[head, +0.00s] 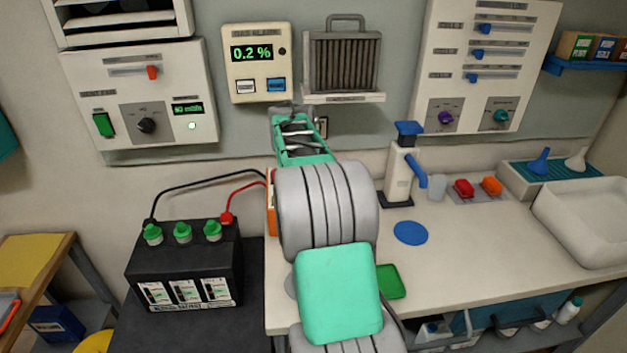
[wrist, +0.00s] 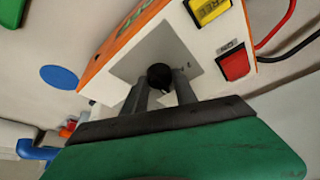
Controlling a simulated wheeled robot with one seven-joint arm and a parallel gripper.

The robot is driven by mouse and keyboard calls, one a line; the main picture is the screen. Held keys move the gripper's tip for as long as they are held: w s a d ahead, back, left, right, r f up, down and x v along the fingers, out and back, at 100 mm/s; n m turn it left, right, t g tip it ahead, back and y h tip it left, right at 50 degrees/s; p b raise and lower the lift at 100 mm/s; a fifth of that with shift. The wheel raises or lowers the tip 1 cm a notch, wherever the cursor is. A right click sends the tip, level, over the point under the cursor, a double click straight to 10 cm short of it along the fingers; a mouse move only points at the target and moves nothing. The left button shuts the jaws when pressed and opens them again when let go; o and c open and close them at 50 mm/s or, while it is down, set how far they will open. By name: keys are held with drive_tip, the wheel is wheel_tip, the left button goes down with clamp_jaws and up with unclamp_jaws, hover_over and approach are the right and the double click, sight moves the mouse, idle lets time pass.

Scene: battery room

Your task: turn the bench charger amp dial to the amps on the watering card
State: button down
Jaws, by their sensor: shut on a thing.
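The bench charger (head: 271,205) is a white and orange box on the bench, mostly hidden behind my arm in the head view. In the wrist view its white front (wrist: 105,88) fills the upper middle, tilted. The black round amp dial (wrist: 160,74) sits on a grey plate there. My gripper (wrist: 162,88) is shut on the dial, one finger on each side. The dial's pointer and most scale marks are hidden or too small to read. The head view hides my fingertips behind my arm. I cannot pick out the watering card.
The charger has a yellow button (wrist: 208,10) and a red button (wrist: 235,64) near the dial. Black and red leads run to a black battery (head: 185,265) at left. A blue disc (head: 410,232) and green tray (head: 390,281) lie right of my arm.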

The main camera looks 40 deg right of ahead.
drive_tip(key=m+p, duration=0.1)
drive_tip(key=m, duration=0.1)
drive_tip(key=m+g+p, duration=0.1)
drive_tip(key=shift+w+r+m+h, duration=0.2)
drive_tip(key=shift+m+h, duration=0.1)
drive_tip(key=shift+m, duration=0.1)
drive_tip(key=m+g+p, duration=0.1)
drive_tip(key=m+p, duration=0.2)
drive_tip(key=shift+g, duration=0.4)
drive_tip(key=m+g+p, duration=0.1)
drive_tip(key=m+p, duration=0.2)
drive_tip(key=shift+w+f+m+p, duration=0.1)
drive_tip(key=shift+f+m+p, duration=0.05)
drive_tip(key=shift+m+p, duration=0.5)
drive_tip(key=shift+g, duration=0.3)
drive_tip(key=c, duration=1)
unclamp_jaws()
drive_tip(key=shift+y, duration=0.4)
